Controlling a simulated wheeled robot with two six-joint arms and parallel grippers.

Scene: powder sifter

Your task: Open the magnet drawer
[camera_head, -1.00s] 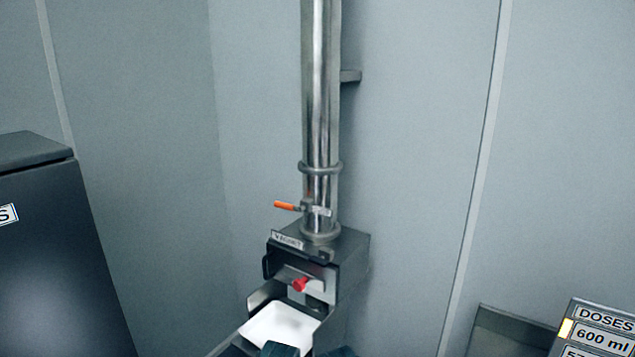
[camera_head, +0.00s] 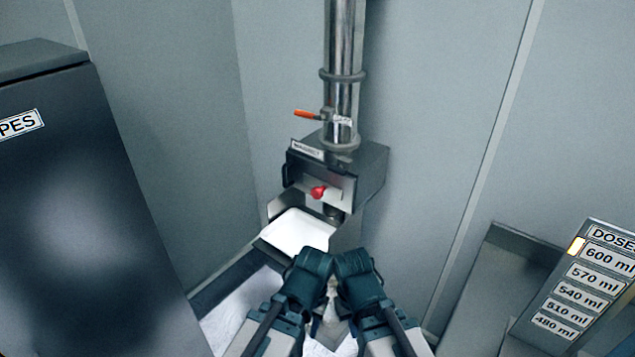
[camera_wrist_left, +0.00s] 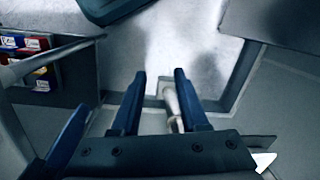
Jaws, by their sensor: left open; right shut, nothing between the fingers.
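The magnet drawer (camera_head: 340,188) is a metal front with a red knob (camera_head: 318,192) in a grey box under the steel pipe. A label (camera_head: 307,149) is on the box above it. The drawer looks shut, though its depth is hard to judge. My right gripper (camera_head: 334,300) is below and in front of the box, apart from the knob; it is small and partly hidden by my arms. My left gripper (camera_wrist_left: 158,78) is open, with two dark blue fingers; a pale rod shows near its right finger, and I cannot tell what it is.
A white tray (camera_head: 298,231) sticks out below the drawer. An orange-handled valve (camera_head: 306,114) is on the pipe (camera_head: 343,98). A dark cabinet (camera_head: 95,215) stands left. A doses panel (camera_head: 578,290) stands right. Pale floor (camera_head: 228,318) shows below.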

